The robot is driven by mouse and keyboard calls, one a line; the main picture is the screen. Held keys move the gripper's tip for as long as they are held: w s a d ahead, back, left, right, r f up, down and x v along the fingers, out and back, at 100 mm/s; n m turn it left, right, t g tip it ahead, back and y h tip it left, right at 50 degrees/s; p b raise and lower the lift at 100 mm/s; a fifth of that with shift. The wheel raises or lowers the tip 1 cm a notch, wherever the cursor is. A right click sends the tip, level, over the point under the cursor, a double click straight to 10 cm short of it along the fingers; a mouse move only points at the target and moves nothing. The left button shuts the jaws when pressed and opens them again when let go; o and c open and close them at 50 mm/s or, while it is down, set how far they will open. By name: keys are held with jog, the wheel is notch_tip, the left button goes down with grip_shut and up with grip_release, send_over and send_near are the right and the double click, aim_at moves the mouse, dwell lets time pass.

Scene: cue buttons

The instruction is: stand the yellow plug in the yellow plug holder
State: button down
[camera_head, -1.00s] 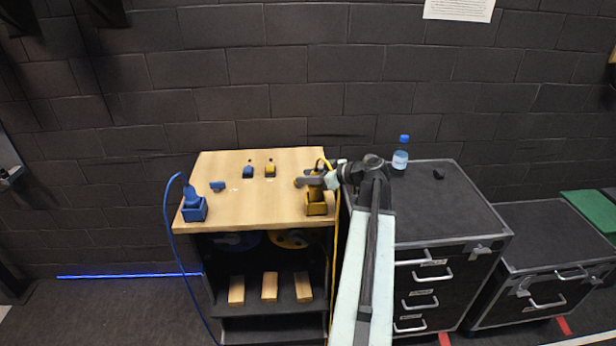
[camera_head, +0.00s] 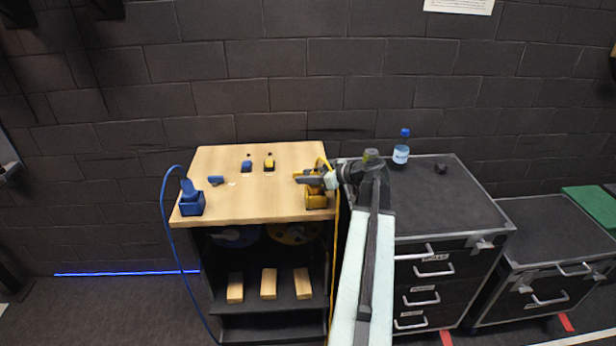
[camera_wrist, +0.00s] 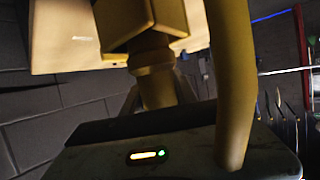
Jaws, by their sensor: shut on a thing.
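The yellow plug holder (camera_head: 317,201) stands at the front right corner of the wooden tabletop. My gripper (camera_head: 316,180) is right at the holder, over its top, and hides much of it. In the wrist view my gripper (camera_wrist: 158,95) is shut on the yellow plug (camera_wrist: 156,84). The plug's yellow cable (camera_wrist: 236,85) runs down the right side of that view. A yellow boxy part fills the top of the wrist view. I cannot tell whether it is the holder or the plug's head, nor whether the plug is seated.
A blue plug in its blue holder (camera_head: 191,205) stands at the tabletop's left corner. Small blue (camera_head: 247,166) and yellow (camera_head: 269,164) pieces sit at the back. A black drawer cabinet (camera_head: 440,195) with a bottle (camera_head: 401,150) stands on the right. The tabletop's middle is clear.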

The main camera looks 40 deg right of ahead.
jog(key=shift+f, duration=0.35)
jog(key=c, duration=0.9)
grip_release()
jog(key=p+v, duration=0.2)
jog(key=v, duration=0.5)
jog(key=shift+r, duration=0.15)
jog(key=shift+s+d+p, duration=0.1)
jog(key=shift+s+p, duration=0.2)
jog(key=shift+s, duration=0.1)
jog(key=shift+r, duration=0.1)
